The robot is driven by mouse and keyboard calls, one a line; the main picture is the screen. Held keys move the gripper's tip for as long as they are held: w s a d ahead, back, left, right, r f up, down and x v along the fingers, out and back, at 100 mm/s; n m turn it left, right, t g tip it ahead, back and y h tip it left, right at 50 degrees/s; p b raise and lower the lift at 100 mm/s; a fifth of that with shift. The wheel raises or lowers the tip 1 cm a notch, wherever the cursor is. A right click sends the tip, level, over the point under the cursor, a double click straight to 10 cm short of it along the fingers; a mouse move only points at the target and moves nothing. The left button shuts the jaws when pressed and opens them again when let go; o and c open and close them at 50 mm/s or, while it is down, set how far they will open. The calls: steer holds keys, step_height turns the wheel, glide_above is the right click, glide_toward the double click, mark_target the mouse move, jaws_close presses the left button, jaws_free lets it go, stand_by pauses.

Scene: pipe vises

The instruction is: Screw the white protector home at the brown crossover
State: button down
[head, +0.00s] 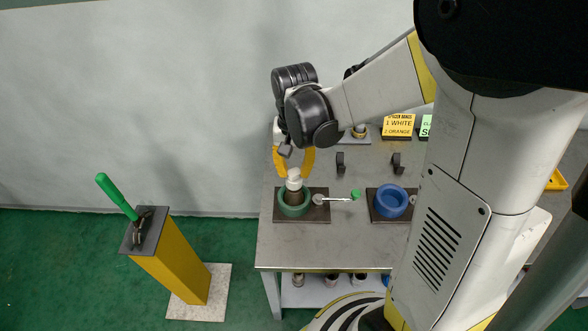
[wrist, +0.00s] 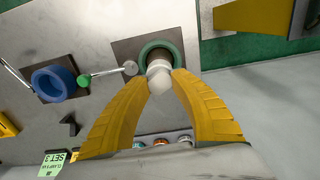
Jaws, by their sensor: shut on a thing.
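The white protector (head: 294,179) sits at the top of the brown crossover (head: 293,197), which stands upright in the green ring vise (head: 306,205) on the table. In the wrist view the protector (wrist: 160,82) is between the tips of my yellow fingers, and the green ring (wrist: 146,50) is around the pipe just beyond it. My gripper (head: 294,172) is above the vise, shut on the protector; its fingertips (wrist: 158,76) meet the protector's sides. The thread between protector and crossover is hidden, so how far it is engaged I cannot tell.
A blue ring vise (head: 391,201) is to the right, with a green-knobbed handle (head: 355,194) between the vises. Black brackets (head: 340,163) and a yellow sign (head: 398,124) stand behind. A yellow post (head: 172,268) with a green lever (head: 117,196) is on the floor at left.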

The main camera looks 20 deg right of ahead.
steer(key=shift+f+b, duration=0.5)
steer(key=shift+f, duration=0.05)
stand_by(0.6)
steer(key=c, duration=1.1)
jaws_free()
steer(key=shift+o, duration=0.2)
step_height(320, 180, up, 12)
steer(key=n+t, duration=0.5)
steer(key=t, duration=0.2)
glide_toward(294, 172)
steer(key=s+f+v, duration=0.1)
steer(key=v, duration=0.5)
steer(key=shift+w+r, duration=0.15)
steer(key=shift+r, duration=0.1)
